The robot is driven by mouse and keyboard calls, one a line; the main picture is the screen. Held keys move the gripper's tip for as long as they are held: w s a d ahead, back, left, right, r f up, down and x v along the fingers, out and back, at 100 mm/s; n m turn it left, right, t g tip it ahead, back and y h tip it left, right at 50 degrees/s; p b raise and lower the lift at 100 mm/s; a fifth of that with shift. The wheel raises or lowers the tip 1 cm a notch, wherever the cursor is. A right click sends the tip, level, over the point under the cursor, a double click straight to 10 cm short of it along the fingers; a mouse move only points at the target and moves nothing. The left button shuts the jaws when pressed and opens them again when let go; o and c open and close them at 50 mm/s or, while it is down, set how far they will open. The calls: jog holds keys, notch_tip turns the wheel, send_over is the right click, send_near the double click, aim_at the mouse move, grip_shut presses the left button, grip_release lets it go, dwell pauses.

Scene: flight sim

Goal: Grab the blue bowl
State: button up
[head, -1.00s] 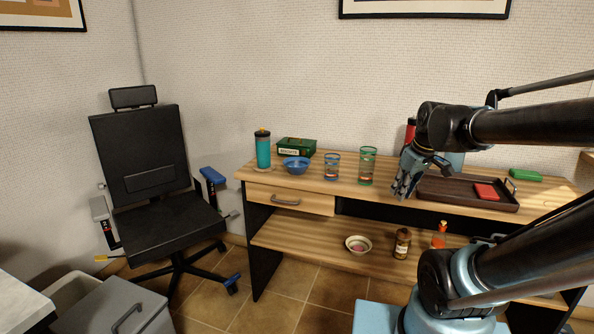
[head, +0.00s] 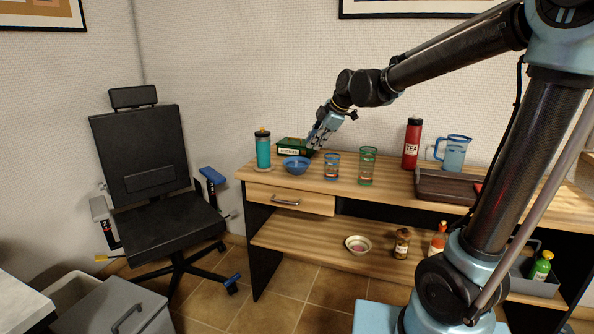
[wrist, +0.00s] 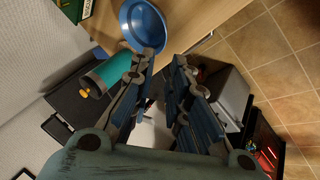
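The blue bowl (head: 296,165) stands upright on the wooden desktop, near its left end, in the head view. In the wrist view the bowl (wrist: 143,24) shows at the top, just beyond the left fingertip. My gripper (head: 318,140) is above the desk, a little to the right of the bowl and higher, beside the green box. In the wrist view my gripper (wrist: 166,62) has its two fingers spread with nothing between them. It looks apart from the bowl.
A teal tumbler (head: 263,149) stands left of the bowl. A green box (head: 292,147) is behind it. Two glasses, one rimmed blue (head: 332,166) and one green (head: 367,166), stand to the right. A red tea bottle (head: 412,142), a pitcher (head: 453,152) and a dark tray (head: 446,187) are farther right.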

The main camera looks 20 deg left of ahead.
send_near(294, 174)
jog(key=shift+w+a, duration=0.35)
jog(key=shift+w, duration=0.05)
jog(key=shift+d+x, duration=0.2)
jog(key=shift+x, duration=2.65)
jog(key=shift+f, duration=0.1)
grip_shut()
